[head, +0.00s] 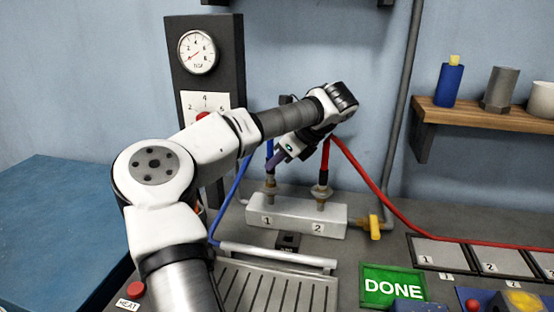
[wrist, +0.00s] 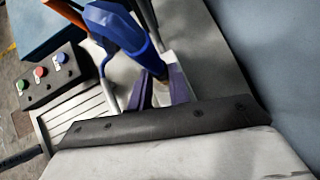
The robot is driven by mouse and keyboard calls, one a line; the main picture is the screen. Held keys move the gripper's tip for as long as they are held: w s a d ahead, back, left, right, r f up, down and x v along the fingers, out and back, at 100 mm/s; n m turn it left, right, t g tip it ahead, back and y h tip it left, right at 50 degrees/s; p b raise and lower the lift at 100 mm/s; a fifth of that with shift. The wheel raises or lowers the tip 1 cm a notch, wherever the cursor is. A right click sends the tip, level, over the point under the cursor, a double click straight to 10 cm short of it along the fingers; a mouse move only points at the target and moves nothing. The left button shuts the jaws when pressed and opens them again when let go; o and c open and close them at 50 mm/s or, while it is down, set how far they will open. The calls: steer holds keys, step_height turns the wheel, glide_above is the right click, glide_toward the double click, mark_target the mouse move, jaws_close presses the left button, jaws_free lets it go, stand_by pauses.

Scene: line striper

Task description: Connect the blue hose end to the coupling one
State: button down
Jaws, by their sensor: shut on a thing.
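The grey block (head: 300,214) carries coupling one (head: 270,194) on the left and coupling two on the right. My gripper (head: 277,161), with purple fingers, is just above coupling one. The red hose end (head: 324,157) stands upright on coupling two (head: 322,191).
The red hose (head: 378,191) runs off right across the bench. A yellow valve handle (head: 375,227) sits at the block's right end. A gauge panel (head: 232,60) stands behind my arm. A slotted tray (head: 275,287) and green DONE sign (head: 393,287) are in front.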

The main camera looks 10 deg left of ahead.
steer(key=shift+f+b, duration=0.8)
steer(key=shift+b, duration=0.25)
steer(key=c, duration=1.2)
jaws_free()
steer(key=shift+c, duration=0.2)
steer(key=shift+o, duration=0.5)
steer(key=shift+o, duration=1.2)
steer(key=v, duration=0.7)
steer(key=shift+s, duration=0.1)
